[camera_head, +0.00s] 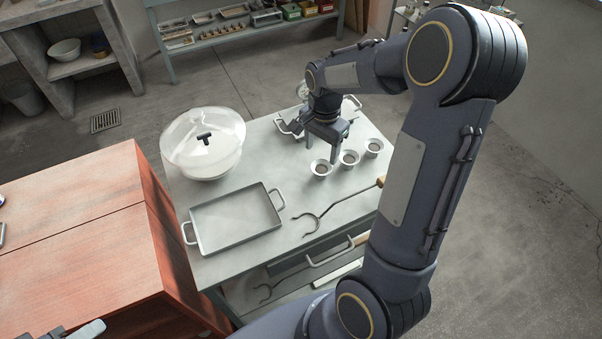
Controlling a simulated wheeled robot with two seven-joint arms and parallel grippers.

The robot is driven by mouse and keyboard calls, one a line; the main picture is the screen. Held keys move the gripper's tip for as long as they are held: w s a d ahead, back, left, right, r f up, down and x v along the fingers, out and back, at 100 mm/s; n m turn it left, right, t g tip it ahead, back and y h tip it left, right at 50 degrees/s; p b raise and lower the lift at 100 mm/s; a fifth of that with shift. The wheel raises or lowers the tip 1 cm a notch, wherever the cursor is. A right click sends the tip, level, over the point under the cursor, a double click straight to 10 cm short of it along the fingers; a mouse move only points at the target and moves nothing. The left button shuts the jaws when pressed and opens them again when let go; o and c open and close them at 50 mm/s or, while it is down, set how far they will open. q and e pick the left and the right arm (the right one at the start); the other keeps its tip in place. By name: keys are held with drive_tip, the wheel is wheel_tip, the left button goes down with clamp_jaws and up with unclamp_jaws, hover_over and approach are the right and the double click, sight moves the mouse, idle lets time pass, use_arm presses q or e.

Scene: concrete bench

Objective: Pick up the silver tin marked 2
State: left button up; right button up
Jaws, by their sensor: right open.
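Three small silver tins stand in a slanting row on the grey bench (256,258): a left one (320,169), a middle one (349,159) and a right one (374,147). Their marks are too small to read, so I cannot tell which is 2. My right gripper (322,146) points down over the bench, just behind the left and middle tins. Its fingers are apart, with no tin seen between them. A bit of my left gripper (80,332) shows at the bottom left edge; its jaws cannot be made out.
A clear-domed bowl (203,143) and an empty grey tray (237,222) fill the left of the bench. Another handled tray (284,124) is partly hidden behind my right gripper. A red wooden cabinet (80,220) adjoins at left.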

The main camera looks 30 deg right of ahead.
sight(321, 169)
drive_tip(key=f, duration=0.7)
drive_tip(key=shift+s+d+f, duration=0.1)
drive_tip(key=shift+s+f, duration=0.1)
drive_tip(key=shift+f, duration=0.2)
drive_tip(key=shift+c, duration=0.3)
drive_tip(key=c, duration=0.7)
